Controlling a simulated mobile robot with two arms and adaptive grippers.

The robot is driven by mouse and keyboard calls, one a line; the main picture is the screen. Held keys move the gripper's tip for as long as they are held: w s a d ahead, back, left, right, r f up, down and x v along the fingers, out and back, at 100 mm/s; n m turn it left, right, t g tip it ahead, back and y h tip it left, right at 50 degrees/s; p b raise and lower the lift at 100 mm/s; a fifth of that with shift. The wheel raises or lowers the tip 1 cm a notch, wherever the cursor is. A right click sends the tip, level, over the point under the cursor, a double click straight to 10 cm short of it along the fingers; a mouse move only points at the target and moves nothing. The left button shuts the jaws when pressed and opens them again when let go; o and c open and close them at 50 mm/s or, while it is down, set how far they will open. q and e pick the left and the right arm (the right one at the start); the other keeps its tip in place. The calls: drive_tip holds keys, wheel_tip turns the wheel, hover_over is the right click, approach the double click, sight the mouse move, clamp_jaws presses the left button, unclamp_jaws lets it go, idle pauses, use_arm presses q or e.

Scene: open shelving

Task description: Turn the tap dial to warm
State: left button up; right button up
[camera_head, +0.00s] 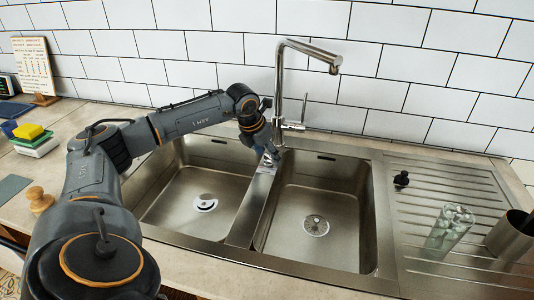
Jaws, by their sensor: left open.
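The chrome tap (281,95) stands behind the double sink, its spout bent over to the right. Its dial (294,125) is a small lever low on the right side of the column. My left gripper (272,158) hangs down at the divider between the basins, just left of and in front of the tap base. It is open and appears empty; its fingers are small in the view. I cannot tell whether it touches the tap. My right gripper is out of the picture.
The left basin (160,203) and right basin (343,215) are empty. Sponges (30,135) lie on the left counter. White tiles close off the back.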

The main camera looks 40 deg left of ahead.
use_arm(q)
drive_tip(key=c, duration=1.1)
drive_tip(key=shift+c, duration=0.2)
drive_tip(key=shift+m, duration=0.3)
drive_tip(key=m+h, duration=0.1)
drive_tip(key=m, duration=0.1)
drive_tip(key=m+h, duration=0.1)
drive_tip(key=m, duration=0.2)
drive_tip(key=shift+w+a+r+g, duration=0.1)
drive_tip(key=shift+a+g, duration=0.1)
drive_tip(key=shift+g, duration=0.1)
drive_tip(key=m+h, duration=0.1)
drive_tip(key=m, duration=0.2)
drive_tip(key=m+g+h+p, duration=0.1)
drive_tip(key=m, duration=0.2)
drive_tip(key=shift+w+a+g, duration=0.1)
drive_tip(key=shift+g, duration=0.2)
drive_tip(key=o, duration=1.1)
drive_tip(key=shift+o, duration=0.2)
